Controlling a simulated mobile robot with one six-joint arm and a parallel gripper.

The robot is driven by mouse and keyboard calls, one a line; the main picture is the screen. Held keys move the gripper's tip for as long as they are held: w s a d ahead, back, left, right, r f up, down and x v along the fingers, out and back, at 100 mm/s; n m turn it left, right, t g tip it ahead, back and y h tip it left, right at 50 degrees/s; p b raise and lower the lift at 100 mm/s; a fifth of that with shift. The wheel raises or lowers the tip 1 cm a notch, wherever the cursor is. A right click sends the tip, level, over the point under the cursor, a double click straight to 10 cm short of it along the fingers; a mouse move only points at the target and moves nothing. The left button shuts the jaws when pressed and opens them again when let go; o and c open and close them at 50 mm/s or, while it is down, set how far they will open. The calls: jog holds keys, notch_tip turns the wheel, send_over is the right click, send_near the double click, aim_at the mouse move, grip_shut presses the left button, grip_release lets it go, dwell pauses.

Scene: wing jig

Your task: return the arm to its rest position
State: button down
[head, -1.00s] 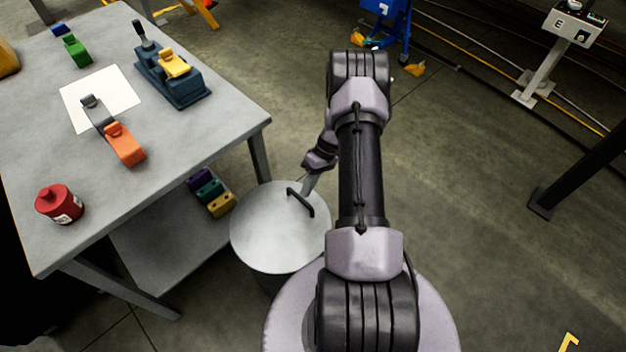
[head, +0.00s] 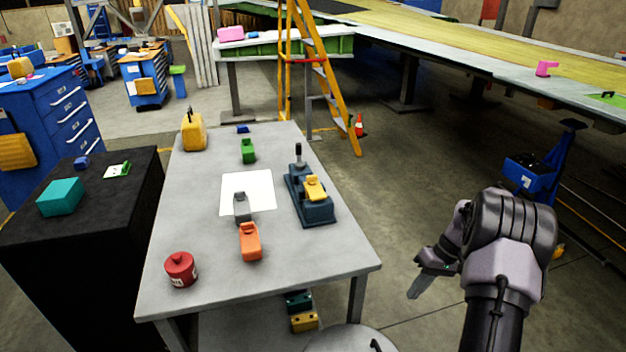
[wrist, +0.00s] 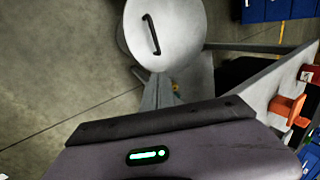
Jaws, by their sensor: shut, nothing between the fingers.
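My arm reaches up at the right of the head view, with my gripper (head: 414,292) at its end, to the right of the grey table (head: 205,290). The gripper is shut and holds nothing. In the wrist view its closed grey fingers (wrist: 158,90) point toward a round lidded bin (wrist: 185,40) with a black handle. The fingers look apart from the bin. In the head view only the top of the bin lid (head: 345,340) shows at the bottom edge.
The table bears a red can (head: 181,269), an orange tool (head: 250,241), a grey tool (head: 241,207), white paper (head: 262,185) and a blue-grey fixture (head: 312,207). A black cabinet (head: 120,215) stands left. A yellow ladder (head: 325,80) stands behind. Floor right of the table is open.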

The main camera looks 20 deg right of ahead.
jog(key=s+a+r+m+t+h, duration=0.1)
jog(key=a+r+t+h, duration=0.15)
jog(key=a+r, duration=1.8)
jog(key=s+a+r+m+t, duration=0.1)
jog(key=s+a+r, duration=0.2)
jog(key=s+a, duration=0.3)
jog(key=s+a+r+m+t, duration=0.1)
jog(key=s+a+r+t, duration=0.1)
jog(key=s+a, duration=0.5)
jog(key=s+r, duration=0.1)
jog(key=s, duration=0.3)
jog(key=shift+s, duration=0.4)
jog(key=shift+h, duration=0.25)
